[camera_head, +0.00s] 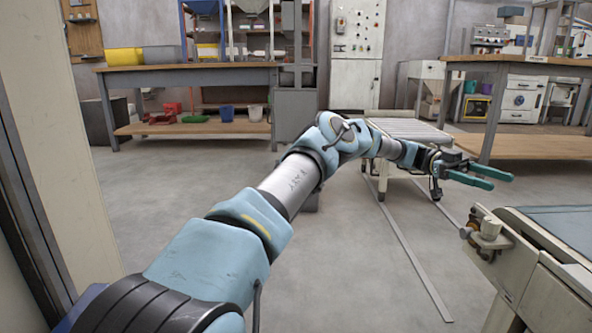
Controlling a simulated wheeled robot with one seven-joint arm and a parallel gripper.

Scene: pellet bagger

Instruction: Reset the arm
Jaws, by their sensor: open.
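My arm reaches from the lower left across the middle of the head view, stretched out and bent at its joints. My gripper (503,180) is at its end on the right, with two teal fingers pointing right. The fingers are apart and nothing is between them. The gripper is in the air above the floor, behind and above the near left corner of a conveyor (530,240) in the picture.
A workbench (185,78) with bins stands at the back left. A control cabinet (357,50) is at the back middle. A roller conveyor (410,130) lies behind my arm. Another table (525,66) is at right. A pale wall (50,130) is close on the left. The grey floor (370,280) is open.

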